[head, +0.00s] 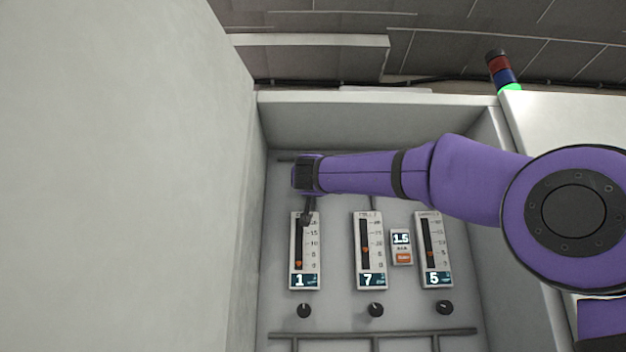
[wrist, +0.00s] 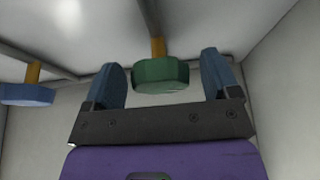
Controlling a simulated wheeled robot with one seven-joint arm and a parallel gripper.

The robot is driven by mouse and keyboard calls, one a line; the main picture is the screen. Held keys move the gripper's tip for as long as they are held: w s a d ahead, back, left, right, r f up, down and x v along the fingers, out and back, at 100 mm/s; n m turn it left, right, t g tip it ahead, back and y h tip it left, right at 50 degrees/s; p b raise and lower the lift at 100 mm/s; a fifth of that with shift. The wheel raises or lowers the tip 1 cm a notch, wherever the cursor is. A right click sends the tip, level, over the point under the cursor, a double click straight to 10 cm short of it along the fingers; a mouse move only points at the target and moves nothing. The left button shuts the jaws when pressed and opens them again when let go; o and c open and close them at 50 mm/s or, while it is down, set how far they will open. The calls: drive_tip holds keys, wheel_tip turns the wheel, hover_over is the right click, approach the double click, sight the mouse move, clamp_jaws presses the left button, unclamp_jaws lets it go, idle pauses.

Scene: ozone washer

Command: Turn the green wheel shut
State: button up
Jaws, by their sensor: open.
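The green wheel (wrist: 161,75) is a faceted knob on a brass stem, seen in the wrist view. It sits between the two blue-grey fingers of my gripper (wrist: 168,80), which is open, with a gap showing on each side of it. In the head view my gripper (head: 307,212) hangs at the end of the purple arm, in front of the top of the left gauge. The green wheel cannot be made out in the head view.
A blue knob (wrist: 27,93) on a brass stem is at the left in the wrist view. The head view shows a left gauge (head: 299,281), a middle gauge (head: 370,281), a right gauge (head: 437,279) and black knobs below. A pale wall (head: 120,180) stands close on the left.

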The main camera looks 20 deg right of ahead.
drive_tip(key=c, duration=0.9)
drive_tip(key=shift+n, duration=0.4)
drive_tip(key=shift+n+y, duration=1.2)
drive_tip(key=shift+n, duration=0.75)
drive_tip(key=shift+n+y, duration=1.2)
drive_tip(key=shift+n, duration=1.05)
drive_tip(key=o, duration=0.9)
